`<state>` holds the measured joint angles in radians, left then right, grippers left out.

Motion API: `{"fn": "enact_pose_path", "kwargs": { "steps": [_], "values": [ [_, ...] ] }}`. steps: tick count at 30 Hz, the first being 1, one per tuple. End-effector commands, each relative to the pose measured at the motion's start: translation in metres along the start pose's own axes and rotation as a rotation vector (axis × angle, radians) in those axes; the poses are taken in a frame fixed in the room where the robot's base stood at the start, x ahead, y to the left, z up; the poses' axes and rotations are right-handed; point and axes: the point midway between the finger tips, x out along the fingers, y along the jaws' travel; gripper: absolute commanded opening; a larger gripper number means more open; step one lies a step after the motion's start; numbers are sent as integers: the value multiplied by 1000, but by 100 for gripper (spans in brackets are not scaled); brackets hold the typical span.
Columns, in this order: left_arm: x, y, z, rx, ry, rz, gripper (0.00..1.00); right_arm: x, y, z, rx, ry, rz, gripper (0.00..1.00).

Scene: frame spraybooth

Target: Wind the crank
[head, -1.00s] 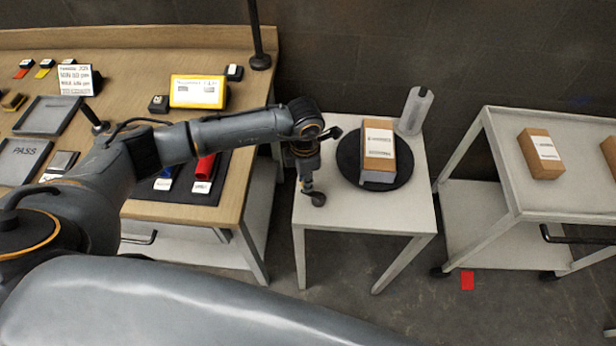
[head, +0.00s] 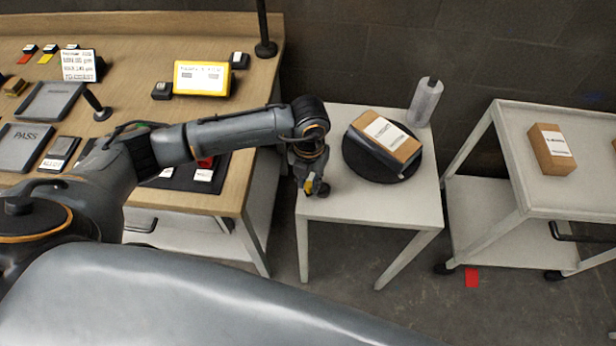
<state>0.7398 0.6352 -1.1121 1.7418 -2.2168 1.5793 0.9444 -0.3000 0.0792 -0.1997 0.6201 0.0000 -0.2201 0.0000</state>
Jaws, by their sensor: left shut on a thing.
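My left gripper (head: 311,186) reaches down at the left front edge of the small white table (head: 385,213). It is shut on the crank (head: 322,189), of which only a small dark part shows; my wrist hides most of it. To the right of it, a black round turntable (head: 411,169) sits on the table. A brown box (head: 409,152) with a white label lies on the turntable, turned at a slant. My right gripper is not in view.
A grey-white bottle (head: 424,103) stands behind the turntable. A workbench (head: 200,50) with trays, tags and a yellow display (head: 202,78) fills the left. A white cart (head: 530,197) with boxes stands at the right. A red card (head: 472,277) lies on the floor.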

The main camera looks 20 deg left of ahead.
Motion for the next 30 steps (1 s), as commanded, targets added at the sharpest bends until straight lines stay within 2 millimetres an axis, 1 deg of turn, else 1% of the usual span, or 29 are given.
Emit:
{"fn": "enact_pose_path", "kwargs": {
  "steps": [6,12,28,29,30],
  "values": [
    [0,-4,-3,-117,-1,-1,0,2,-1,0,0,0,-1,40],
    [0,-6,-4,-176,0,-1,0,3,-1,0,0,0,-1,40],
    [-1,-7,-5,-196,0,-2,0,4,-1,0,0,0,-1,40],
    [-1,-7,-5,-196,0,-2,28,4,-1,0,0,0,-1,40],
    [-1,-7,-5,-196,0,-2,36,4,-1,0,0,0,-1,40]
  ]
}}
